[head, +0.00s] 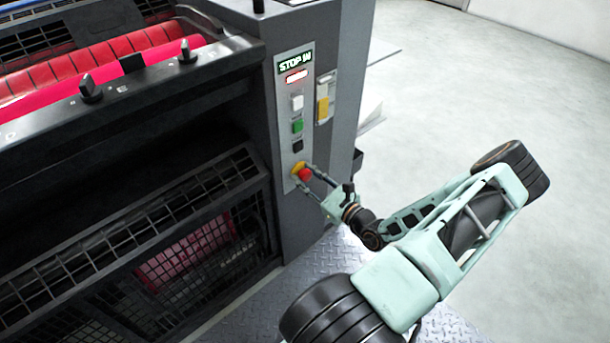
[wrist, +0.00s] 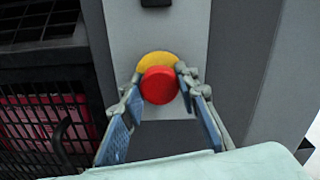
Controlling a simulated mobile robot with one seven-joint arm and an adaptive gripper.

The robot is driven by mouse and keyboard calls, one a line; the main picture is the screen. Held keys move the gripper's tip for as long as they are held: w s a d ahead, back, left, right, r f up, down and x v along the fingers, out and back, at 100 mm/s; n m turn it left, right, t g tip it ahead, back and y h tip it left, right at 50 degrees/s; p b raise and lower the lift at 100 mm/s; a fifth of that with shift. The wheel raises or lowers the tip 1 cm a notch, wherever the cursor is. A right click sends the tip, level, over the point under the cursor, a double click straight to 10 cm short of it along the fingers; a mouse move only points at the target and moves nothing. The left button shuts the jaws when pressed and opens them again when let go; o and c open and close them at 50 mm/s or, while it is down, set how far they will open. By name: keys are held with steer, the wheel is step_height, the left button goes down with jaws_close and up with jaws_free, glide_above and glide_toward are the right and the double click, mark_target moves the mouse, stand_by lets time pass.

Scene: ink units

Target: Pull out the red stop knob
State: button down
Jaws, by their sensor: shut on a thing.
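The red stop knob (head: 305,175) sits low on the light control panel, on a yellow disc (head: 297,168). In the wrist view the red knob (wrist: 159,85) is round and faces me, with the yellow disc (wrist: 157,58) showing above it. My gripper (head: 304,176) reaches the panel from the lower right. In the wrist view its two fingertips (wrist: 158,82) are on the left and right sides of the knob, shut on it. The depth between the knob and the disc cannot be told.
Above the knob on the panel are a black button (head: 298,146), a green button (head: 298,126), a white button (head: 297,102) and a lit "STOP IN" display (head: 294,62). A yellow switch (head: 322,108) is to the right. Dark mesh guards (head: 190,240) lie left; the floor is clear at right.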

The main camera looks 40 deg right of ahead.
steer(key=shift+s+d+r+p, duration=0.1)
steer(key=shift+s+r+p, duration=0.05)
steer(key=shift+s+p, duration=0.5)
steer(key=shift+s+f, duration=0.2)
steer(key=shift+s, duration=0.05)
steer(key=c, duration=1.5)
jaws_free()
steer(key=shift+o, duration=0.2)
steer(key=s, duration=1.2)
steer(key=shift+d, duration=0.45)
